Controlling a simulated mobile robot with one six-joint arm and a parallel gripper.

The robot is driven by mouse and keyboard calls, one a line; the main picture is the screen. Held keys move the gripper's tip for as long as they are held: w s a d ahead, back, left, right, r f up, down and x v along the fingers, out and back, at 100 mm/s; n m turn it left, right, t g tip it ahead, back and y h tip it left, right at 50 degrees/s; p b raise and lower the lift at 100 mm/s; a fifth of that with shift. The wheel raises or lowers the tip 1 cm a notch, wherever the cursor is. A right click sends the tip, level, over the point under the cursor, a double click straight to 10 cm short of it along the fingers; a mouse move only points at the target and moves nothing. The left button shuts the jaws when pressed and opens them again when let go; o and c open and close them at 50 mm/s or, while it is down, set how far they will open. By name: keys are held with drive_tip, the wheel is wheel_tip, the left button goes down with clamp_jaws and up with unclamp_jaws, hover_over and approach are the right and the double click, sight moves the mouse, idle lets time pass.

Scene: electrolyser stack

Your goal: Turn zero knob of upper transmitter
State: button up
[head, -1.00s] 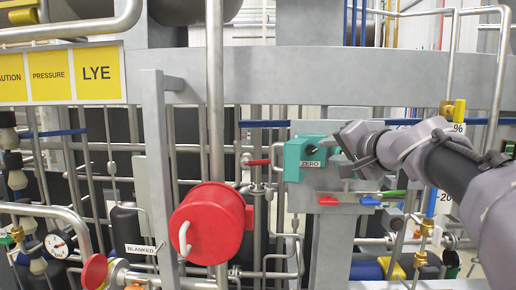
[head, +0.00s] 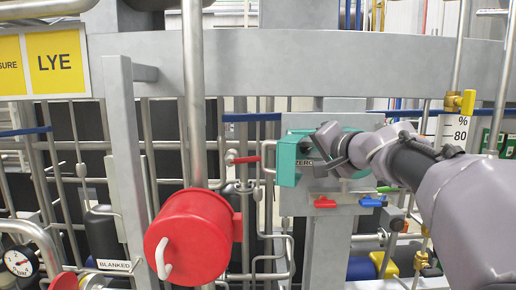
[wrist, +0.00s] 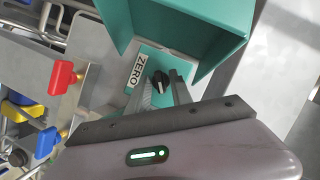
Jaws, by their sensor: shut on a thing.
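The upper transmitter is a teal housing (head: 288,160) on a grey plate at the middle of the head view. It also fills the top of the wrist view (wrist: 185,35). A white ZERO label (wrist: 138,70) sits beside a small black knob (wrist: 159,80) on its teal face. My gripper (wrist: 160,88) reaches the knob, with one finger on each side, and is shut on it. In the head view my gripper (head: 322,148) is at the transmitter's right side and hides the knob. The knob's lower part is hidden between the fingers.
Red (head: 325,202), blue (head: 371,202) and green valve handles lie just below the transmitter. A red-handled valve (head: 246,159) is to its left. A large red round cover (head: 188,240) and pipes stand nearer, at lower left. A grey beam (head: 300,60) crosses above.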

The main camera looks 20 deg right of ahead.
clamp_jaws()
drive_tip(key=shift+r, duration=0.1)
